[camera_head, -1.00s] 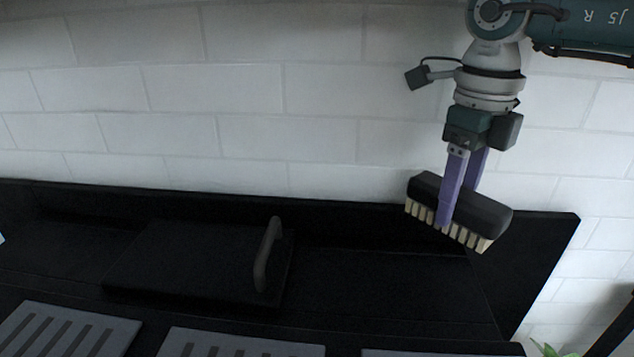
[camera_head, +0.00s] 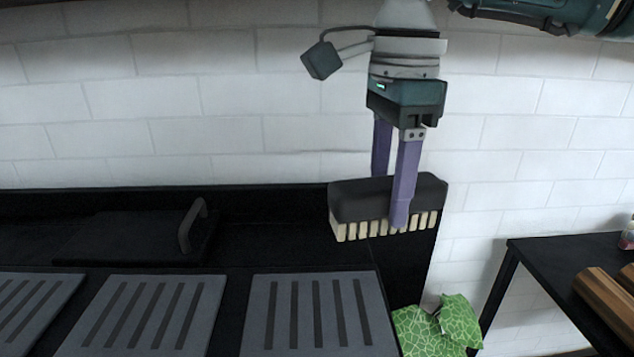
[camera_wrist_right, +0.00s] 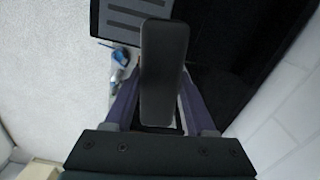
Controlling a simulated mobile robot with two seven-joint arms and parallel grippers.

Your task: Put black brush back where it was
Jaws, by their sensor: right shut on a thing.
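The black brush (camera_head: 350,200) has a dark block and a row of pale bristles pointing down. My right gripper (camera_head: 391,215) is shut on it, with one purple finger on its near side and the other behind it. The brush hangs nearly level in front of the white tiled wall, above the right end of the black counter. In the right wrist view the brush's dark back (camera_wrist_right: 164,75) sits between the two purple fingers. My left gripper is in neither view.
The black counter (camera_head: 260,225) bears a dark lid-like slab with a curved handle (camera_head: 192,225). Grey slotted plates (camera_head: 312,310) lie along its front. A green patterned cushion (camera_head: 440,325) is below the counter's right end. A black table (camera_head: 560,260) with wooden pieces (camera_head: 606,305) stands at right.

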